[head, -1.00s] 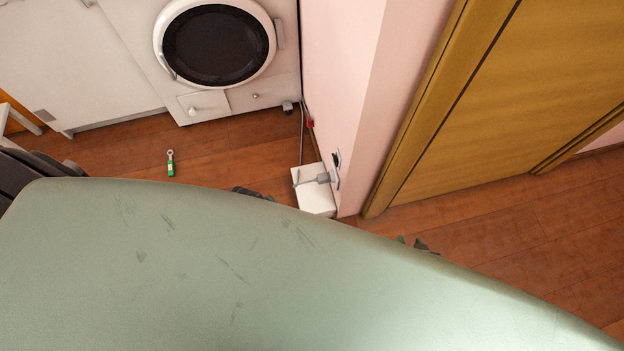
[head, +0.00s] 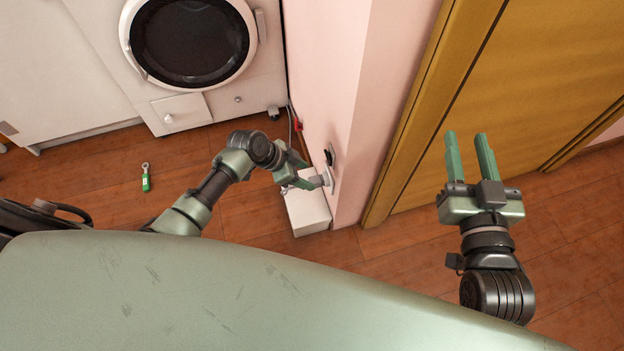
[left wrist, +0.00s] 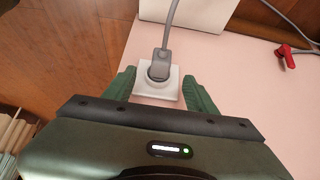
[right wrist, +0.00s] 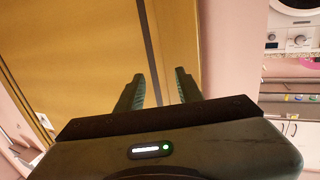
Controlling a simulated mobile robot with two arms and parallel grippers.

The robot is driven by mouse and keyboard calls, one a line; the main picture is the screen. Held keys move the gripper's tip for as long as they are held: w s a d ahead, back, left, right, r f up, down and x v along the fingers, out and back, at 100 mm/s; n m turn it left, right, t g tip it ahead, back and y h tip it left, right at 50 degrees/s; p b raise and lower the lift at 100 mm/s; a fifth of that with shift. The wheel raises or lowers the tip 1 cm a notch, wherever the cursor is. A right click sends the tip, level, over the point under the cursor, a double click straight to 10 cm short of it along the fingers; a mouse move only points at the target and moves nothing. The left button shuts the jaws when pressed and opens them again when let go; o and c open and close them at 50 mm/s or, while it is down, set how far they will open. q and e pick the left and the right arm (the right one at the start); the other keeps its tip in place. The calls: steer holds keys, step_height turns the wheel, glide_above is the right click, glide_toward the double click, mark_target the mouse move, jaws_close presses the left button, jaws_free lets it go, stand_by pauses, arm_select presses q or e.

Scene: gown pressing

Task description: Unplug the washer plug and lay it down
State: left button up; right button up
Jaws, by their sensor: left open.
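The grey washer plug (left wrist: 159,66) sits in a white wall socket (left wrist: 158,90), its grey cable running up the left wrist view. In the head view the socket (head: 328,178) is low on the pink wall. My left gripper (head: 299,169) is at the socket; the left wrist view shows its open fingers (left wrist: 160,88) on either side of the socket and plug. Whether they touch is unclear. My right gripper (head: 468,150) is open and empty, raised in front of the wooden door; its fingers also show in the right wrist view (right wrist: 160,90).
A white box (head: 310,214) stands on the floor below the socket. The washer (head: 190,60) is at the back left. A red item (head: 297,126) hangs by the wall corner. A green-tagged object (head: 146,180) lies on open floor.

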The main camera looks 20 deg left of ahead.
mark_target(313, 180)
arm_select(q)
steer(key=b+x, duration=0.2)
steer(key=x, duration=0.3)
steer(key=shift+f, duration=0.1)
steer(key=shift+d+f, duration=0.1)
steer(key=shift+f, duration=0.05)
arm_select(e)
steer(key=s+r+t+y, duration=0.2)
steer(key=r+t, duration=0.4)
steer(key=r, duration=0.5)
steer(key=shift+s+a+t, duration=0.3)
steer(key=shift+s+a, duration=0.05)
steer(key=shift+s, duration=0.2)
arm_select(q)
jaws_close()
arm_select(e)
steer(key=shift+f, duration=0.1)
